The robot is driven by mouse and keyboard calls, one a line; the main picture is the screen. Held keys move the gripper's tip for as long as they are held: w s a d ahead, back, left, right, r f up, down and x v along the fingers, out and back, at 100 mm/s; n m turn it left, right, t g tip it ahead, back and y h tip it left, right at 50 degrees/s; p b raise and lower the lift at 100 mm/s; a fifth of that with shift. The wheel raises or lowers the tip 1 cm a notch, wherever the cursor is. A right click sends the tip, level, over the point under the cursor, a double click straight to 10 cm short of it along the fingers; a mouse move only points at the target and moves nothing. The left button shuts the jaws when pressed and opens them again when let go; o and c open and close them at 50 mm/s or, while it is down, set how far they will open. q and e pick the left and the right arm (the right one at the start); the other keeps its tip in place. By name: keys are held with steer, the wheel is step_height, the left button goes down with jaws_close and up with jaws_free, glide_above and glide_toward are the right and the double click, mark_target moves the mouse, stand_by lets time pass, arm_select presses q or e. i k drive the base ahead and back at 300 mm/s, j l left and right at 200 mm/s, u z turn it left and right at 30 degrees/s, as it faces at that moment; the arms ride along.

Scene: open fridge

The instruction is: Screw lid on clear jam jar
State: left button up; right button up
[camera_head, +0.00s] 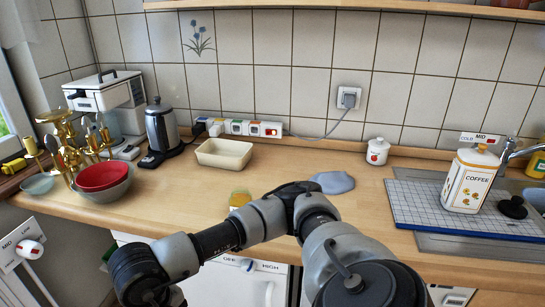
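A small jar with a yellowish top (240,197) stands near the front edge of the counter. My arm hides part of it, and I cannot tell whether it is the clear jam jar or whether its top is a lid. A dark round piece with a knob (512,208) lies at the sink on the right; I cannot tell if it is a lid. One of my arms crosses the lower middle of the view, in front of the counter. No gripper fingers show.
A cream tray (224,153), a kettle (163,130) and bowls (103,178) stand left. A coffee canister (469,180) stands on the blue-grey grid mat (415,205).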

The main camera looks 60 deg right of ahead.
mark_target(240, 196)
steer(key=z, duration=1.2)
